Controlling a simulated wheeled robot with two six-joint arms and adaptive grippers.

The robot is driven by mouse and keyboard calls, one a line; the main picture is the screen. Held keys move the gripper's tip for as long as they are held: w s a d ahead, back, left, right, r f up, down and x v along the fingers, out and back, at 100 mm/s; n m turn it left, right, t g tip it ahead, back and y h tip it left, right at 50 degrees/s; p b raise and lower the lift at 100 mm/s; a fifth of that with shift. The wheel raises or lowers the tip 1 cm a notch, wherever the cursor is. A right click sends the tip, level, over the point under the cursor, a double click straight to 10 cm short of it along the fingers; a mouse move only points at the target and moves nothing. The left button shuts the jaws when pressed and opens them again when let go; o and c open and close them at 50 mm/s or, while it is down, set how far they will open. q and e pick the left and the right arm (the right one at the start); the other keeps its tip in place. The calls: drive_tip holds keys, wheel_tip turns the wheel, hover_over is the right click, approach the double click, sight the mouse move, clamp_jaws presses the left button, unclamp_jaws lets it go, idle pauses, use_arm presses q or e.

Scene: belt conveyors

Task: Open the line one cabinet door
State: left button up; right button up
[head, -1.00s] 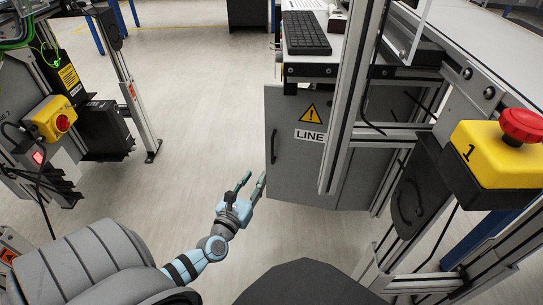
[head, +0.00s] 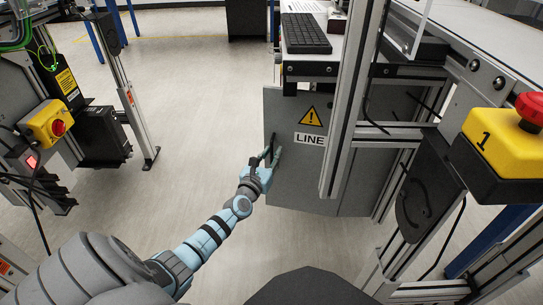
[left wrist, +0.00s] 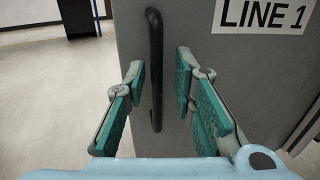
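The line one cabinet door (head: 300,165) is a grey panel with a yellow warning triangle and a "LINE" label (head: 309,139); in the left wrist view the label (left wrist: 262,14) reads "LINE 1". The door looks shut. Its black vertical bar handle (left wrist: 155,70) stands near the door's left edge. My left gripper (head: 265,160) is at the handle in the head view. In the left wrist view the left gripper (left wrist: 162,85) is open, its teal-padded fingers on either side of the handle with gaps showing. My right gripper is not in view.
A shelf with a keyboard (head: 305,33) is above the cabinet. An aluminium post (head: 352,100) stands in front of its right part. A yellow emergency-stop box (head: 497,150) is at the right, another (head: 48,122) at the left. The floor (head: 200,100) left of the door is clear.

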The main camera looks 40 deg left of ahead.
use_arm(q)
drive_tip(key=shift+s, duration=0.1)
clamp_jaws()
drive_tip(key=shift+d, duration=0.1)
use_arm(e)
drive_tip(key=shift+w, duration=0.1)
use_arm(q)
drive_tip(key=s+d+n+g+y+p, duration=0.1)
drive_tip(key=s+d+n+y+p, duration=0.1)
drive_tip(key=s+d+p, duration=0.3)
drive_tip(key=shift+s+d+n+g+y, duration=0.3)
drive_tip(key=shift+s+d+y, duration=0.15)
drive_tip(key=shift+d+y, duration=0.35)
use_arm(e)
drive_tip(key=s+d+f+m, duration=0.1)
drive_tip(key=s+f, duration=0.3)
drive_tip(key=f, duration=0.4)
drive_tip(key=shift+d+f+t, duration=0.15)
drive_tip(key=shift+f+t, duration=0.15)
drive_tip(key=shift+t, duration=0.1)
use_arm(q)
drive_tip(key=shift+a+r, duration=0.1)
drive_tip(key=shift+a, duration=0.05)
